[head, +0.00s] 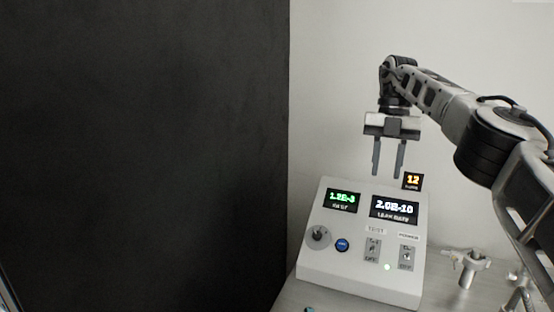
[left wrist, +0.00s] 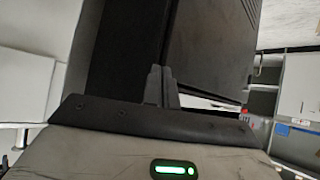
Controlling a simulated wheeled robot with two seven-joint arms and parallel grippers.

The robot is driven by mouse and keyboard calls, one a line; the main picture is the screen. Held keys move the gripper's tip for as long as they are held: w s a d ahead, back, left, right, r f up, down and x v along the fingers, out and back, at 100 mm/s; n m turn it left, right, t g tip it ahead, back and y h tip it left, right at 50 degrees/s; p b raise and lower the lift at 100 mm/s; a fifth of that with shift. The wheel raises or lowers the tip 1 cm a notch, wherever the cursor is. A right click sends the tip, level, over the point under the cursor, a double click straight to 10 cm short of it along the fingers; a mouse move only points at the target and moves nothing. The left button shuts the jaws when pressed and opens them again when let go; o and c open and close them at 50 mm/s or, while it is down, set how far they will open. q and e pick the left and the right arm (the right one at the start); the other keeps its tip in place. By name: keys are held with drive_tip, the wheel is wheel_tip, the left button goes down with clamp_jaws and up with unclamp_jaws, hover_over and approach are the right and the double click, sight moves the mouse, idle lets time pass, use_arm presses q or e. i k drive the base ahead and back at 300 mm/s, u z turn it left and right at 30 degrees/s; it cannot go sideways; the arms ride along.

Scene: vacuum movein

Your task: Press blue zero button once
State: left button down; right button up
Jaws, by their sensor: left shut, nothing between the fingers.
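The blue zero button (head: 342,245) is a small round button low on the sloped front of a white control box (head: 340,275). It sits between a grey knob on its left and the test switch on its right. My right gripper (head: 388,174) hangs above and behind the box, fingers pointing down and apart, with nothing between them. It is up and to the right of the button, not touching it. My left gripper (left wrist: 161,87) shows only in the left wrist view, its fingers together and empty.
The box has a green display (head: 343,202), a white display (head: 395,208), a grey knob (head: 319,237), a test switch (head: 372,250) and a power switch (head: 407,257). A metal fitting (head: 467,268) stands right of the box. A large dark panel (head: 145,150) fills the left.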

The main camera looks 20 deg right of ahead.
sight(342, 244)
drive_tip(key=k, duration=1.5)
